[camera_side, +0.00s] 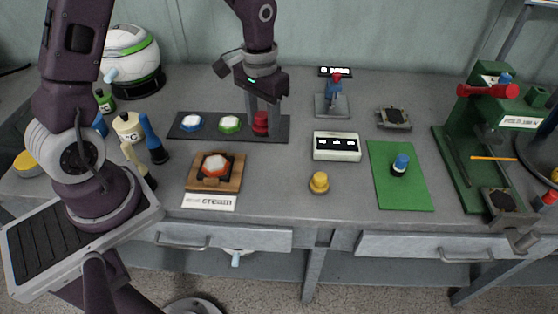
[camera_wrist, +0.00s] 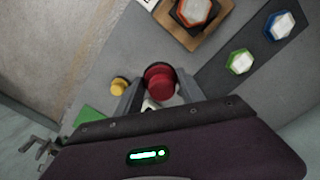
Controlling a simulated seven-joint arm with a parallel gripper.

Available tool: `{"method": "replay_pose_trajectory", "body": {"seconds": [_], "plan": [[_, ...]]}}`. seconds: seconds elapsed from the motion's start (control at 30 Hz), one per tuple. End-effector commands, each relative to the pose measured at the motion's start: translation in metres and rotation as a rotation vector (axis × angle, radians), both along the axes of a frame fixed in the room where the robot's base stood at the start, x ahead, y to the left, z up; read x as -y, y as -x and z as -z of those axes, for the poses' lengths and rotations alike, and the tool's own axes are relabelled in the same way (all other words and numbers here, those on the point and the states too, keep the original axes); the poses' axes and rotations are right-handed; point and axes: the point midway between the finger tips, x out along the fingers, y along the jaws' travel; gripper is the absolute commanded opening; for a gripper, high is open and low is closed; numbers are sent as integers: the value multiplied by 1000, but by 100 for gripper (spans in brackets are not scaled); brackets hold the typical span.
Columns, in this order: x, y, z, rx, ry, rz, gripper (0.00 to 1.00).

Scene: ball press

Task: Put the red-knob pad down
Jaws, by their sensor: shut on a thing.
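The red-knob pad (camera_side: 260,121) is between the fingers of my gripper (camera_side: 263,132), over the right end of the dark strip (camera_side: 274,119). My gripper is shut on its red knob, which looks upright. In the wrist view the red knob (camera_wrist: 160,80) shows between both fingers (camera_wrist: 160,97); the fingers hide part of its sides. I cannot tell whether its underside touches the strip. A blue-rimmed pad (camera_side: 192,123) and a green-rimmed pad (camera_side: 230,124) with white tops sit on the strip to the left.
A wooden board (camera_side: 204,184) with a red-rimmed hexagonal pad (camera_side: 215,165) lies in front, beside a "cream" label (camera_side: 209,202). A white three-window box (camera_side: 337,146), yellow knob (camera_side: 319,182) and green mat (camera_side: 414,190) lie right. A green press (camera_side: 500,125) stands far right.

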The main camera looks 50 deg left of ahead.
Motion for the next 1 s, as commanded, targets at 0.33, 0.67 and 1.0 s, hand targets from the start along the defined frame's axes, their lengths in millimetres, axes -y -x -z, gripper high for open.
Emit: {"method": "replay_pose_trajectory", "body": {"seconds": [0.33, 0.67, 1.0], "plan": [[70, 7, 35, -19, -1, -1023, 0], [89, 10, 47, -3, -6, -1444, 0], [88, 11, 76, -10, -12, -1445, 0]]}}
